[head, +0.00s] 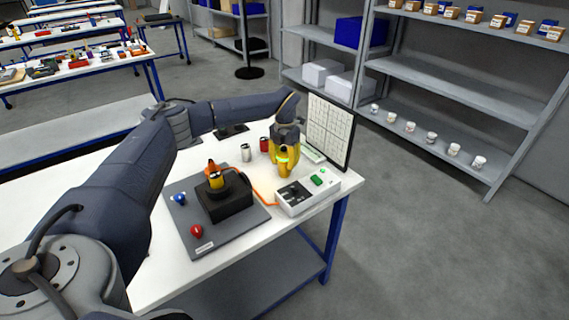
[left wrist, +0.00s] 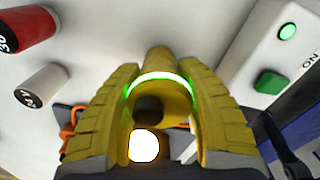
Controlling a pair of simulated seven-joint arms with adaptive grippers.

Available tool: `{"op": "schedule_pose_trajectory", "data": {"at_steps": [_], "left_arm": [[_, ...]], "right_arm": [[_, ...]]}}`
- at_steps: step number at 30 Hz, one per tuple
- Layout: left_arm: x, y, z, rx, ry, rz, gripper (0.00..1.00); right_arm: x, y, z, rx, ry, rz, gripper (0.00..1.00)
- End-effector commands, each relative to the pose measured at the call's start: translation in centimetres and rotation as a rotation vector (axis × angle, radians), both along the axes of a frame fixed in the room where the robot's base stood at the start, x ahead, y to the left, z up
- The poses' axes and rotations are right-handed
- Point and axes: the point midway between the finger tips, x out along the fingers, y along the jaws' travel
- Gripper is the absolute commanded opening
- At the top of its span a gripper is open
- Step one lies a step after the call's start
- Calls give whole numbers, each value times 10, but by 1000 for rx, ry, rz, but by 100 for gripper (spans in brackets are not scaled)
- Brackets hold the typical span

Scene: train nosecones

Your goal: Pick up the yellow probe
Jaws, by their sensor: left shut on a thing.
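My left gripper (head: 284,168) is over the table's right part, just behind the white box, pointing down. Its yellow ridged fingers also show in the left wrist view (left wrist: 160,100), shut around the yellow probe (left wrist: 160,62). The probe is a yellow cylinder with its end between the fingers. A green glow curves across the fingers and probe. In the head view the yellow probe is hard to tell apart from the yellow fingers, and its lower end is hidden. My right gripper does not show.
A white box (head: 306,194) with a green button stands close in front of the gripper. A black block (head: 226,201) with an orange and yellow piece sits on a grey plate (head: 190,236). A small can (head: 246,153) and an upright grid panel (head: 331,130) are nearby.

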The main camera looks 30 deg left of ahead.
Motion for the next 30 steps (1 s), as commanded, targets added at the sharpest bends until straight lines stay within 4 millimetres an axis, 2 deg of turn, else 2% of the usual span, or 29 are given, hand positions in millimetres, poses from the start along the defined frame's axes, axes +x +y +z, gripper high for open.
{"op": "schedule_pose_trajectory", "data": {"at_steps": [1,6,7,8,14,20,25,30], "left_arm": [[0,0,0,0,0,0,24],[0,0,0,0,0,0,5],[0,0,0,0,-1,0,5],[0,0,0,0,-1,0,0],[0,0,1,0,-1,0,0],[1,0,12,0,-2,0,0],[1,0,34,0,-3,0,0],[1,0,70,-1,-5,0,0]], "right_arm": [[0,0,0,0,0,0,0],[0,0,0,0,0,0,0],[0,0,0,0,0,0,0],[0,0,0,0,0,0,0],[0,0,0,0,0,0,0],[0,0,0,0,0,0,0],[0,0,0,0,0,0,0],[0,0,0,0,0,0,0]]}}
